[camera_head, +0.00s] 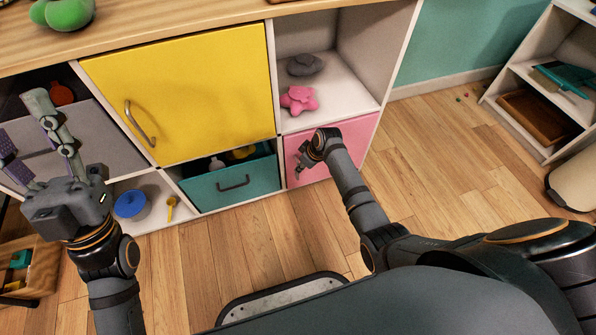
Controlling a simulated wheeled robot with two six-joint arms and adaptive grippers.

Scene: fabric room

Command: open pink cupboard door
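The pink cupboard door (361,136) is at the lower right of the white-framed cabinet, below an open shelf, and looks closed. My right gripper (300,163) is in front of the door's left part, close to it. Its fingers are small and dark here, so I cannot tell whether they are open or shut, or whether they touch the door. My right wrist covers part of the door, and no handle can be made out. My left gripper (28,140) is open and empty at the far left, in front of the grey part of the cabinet.
A yellow door (190,90) with a curved handle and a teal drawer (232,184) are left of the pink door. A pink toy (299,100) and a grey one (305,65) sit on the shelf above. Wooden floor (430,170) is clear to the right.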

